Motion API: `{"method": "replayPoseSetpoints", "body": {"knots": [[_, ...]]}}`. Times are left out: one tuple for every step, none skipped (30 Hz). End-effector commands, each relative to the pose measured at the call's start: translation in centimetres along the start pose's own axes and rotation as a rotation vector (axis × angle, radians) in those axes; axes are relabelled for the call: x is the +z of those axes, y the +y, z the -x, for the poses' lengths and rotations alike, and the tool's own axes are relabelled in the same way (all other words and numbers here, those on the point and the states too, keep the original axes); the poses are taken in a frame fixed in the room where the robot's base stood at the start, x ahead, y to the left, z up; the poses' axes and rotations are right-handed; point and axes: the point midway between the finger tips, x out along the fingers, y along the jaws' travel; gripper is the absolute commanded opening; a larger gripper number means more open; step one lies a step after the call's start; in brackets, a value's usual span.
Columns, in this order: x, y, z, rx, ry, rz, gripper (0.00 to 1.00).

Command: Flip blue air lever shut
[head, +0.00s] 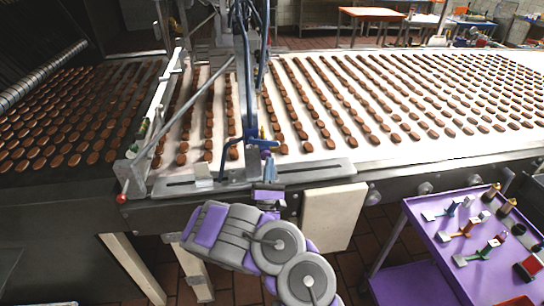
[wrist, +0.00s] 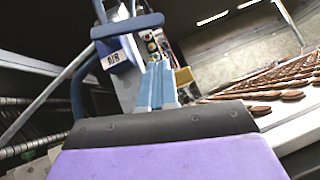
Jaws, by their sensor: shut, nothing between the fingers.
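A blue air lever (wrist: 127,26) shows in the wrist view as a bar with rounded ends, crossing above a box with a white "AIR" label (wrist: 113,60). In the head view, blue bars stand on the machine frame just beyond my gripper, and the lever is hard to tell apart there. My gripper (wrist: 157,80) has its light blue fingers together and empty, below and a little right of the lever. In the head view my gripper (head: 269,168) is at the front edge of the conveyor. I cannot tell whether the fingers touch anything.
A white conveyor (head: 420,143) with rows of brown biscuits runs behind the machine frame. A red knob (head: 122,199) sits at the frame's left end. A purple cart (head: 425,235) with several coloured lever parts stands at the right.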

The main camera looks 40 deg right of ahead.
Motion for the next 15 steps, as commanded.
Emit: {"method": "replayPoseSetpoints", "body": {"knots": [[0.6, 0.1, -0.5, 0.003, -0.005, 0.001, 0.00], [0.8, 0.2, -0.7, 0.005, -0.005, 0.000, 0.00], [1.2, 0.2, -1.0, 0.005, -0.006, -0.001, 0.00], [1.5, 0.2, -1.2, 0.005, -0.005, 0.000, 0.00], [1.7, 0.1, -1.4, 0.005, -0.005, 0.002, 0.00], [1.9, 0.1, -1.6, 0.005, -0.004, 0.002, 0.00], [2.0, 0.1, -1.8, 0.005, -0.003, 0.002, 0.00], [2.1, 0.1, -1.9, 0.004, -0.002, 0.001, 0.00], [2.3, 0.1, -2.1, 0.003, -0.002, 0.000, 0.00], [2.4, 0.1, -2.2, 0.002, -0.002, 0.000, 0.00], [2.5, 0.1, -2.3, 0.002, -0.002, 0.000, 0.00], [2.6, 0.1, -2.4, 0.001, -0.002, 0.000, 0.00], [2.7, 0.0, -2.5, 0.001, -0.002, -0.001, 0.00], [2.7, 0.0, -2.5, 0.000, -0.002, -0.001, 0.00], [2.8, 0.0, -2.6, 0.000, -0.002, -0.001, 0.00]]}}
